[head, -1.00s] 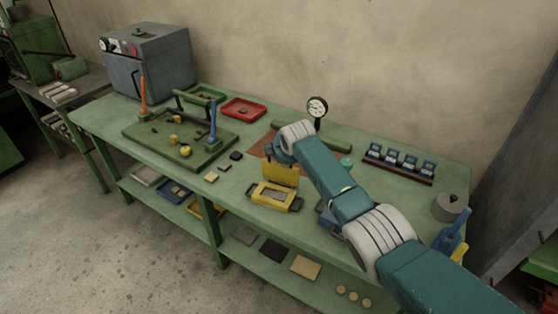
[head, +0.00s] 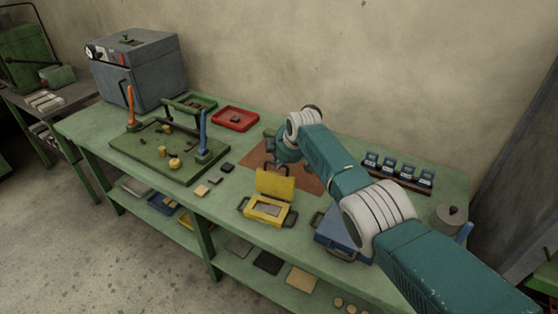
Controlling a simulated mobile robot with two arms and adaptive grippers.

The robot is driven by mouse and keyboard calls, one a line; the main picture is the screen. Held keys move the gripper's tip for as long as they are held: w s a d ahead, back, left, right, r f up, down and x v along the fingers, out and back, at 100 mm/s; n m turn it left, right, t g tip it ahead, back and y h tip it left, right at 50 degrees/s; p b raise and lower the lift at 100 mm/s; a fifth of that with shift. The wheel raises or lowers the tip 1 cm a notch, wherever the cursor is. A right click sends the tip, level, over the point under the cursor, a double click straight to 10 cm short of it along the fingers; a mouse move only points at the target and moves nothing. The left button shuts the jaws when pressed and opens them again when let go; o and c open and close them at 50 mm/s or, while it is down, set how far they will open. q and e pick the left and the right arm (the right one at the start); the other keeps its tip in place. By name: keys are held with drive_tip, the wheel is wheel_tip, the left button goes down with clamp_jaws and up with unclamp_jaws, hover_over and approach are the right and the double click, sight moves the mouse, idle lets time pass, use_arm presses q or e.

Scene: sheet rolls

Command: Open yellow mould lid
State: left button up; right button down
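The yellow mould (head: 267,212) sits on the green bench near its front edge, with a dark handle at each side. Its yellow lid (head: 275,185) stands up at the back edge, so the mould is open and its pale inside shows. My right arm reaches in from the right, with its wrist just behind and above the lid. Only small dark parts of my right gripper (head: 270,148) seem to show past the wrist. Its fingers are too hidden to tell their state or any contact with the lid. My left gripper is out of view.
A blue mould (head: 338,240) lies right of the yellow one, partly under my arm. A green press plate (head: 150,155) with blue and orange handles stands left. A red tray (head: 236,118), a rack of small blue items (head: 398,172) and a grey oven (head: 140,70) stand further back.

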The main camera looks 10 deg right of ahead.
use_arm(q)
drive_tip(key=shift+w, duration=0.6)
use_arm(e)
drive_tip(key=shift+d+f, duration=0.15)
drive_tip(key=shift+f, duration=0.3)
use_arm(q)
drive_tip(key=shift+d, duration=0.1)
use_arm(e)
drive_tip(key=c, duration=2.1)
unclamp_jaws()
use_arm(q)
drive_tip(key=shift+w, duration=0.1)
use_arm(e)
drive_tip(key=shift+o, duration=0.8)
drive_tip(key=shift+w+f, duration=0.1)
drive_tip(key=shift+w, duration=0.2)
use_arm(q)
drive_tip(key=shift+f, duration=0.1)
use_arm(e)
drive_tip(key=shift+r, duration=0.2)
drive_tip(key=shift+s+r, duration=0.2)
drive_tip(key=shift+r, duration=0.35)
drive_tip(key=v, duration=1)
drive_tip(key=shift+s+d, duration=0.15)
drive_tip(key=shift+s, duration=0.15)
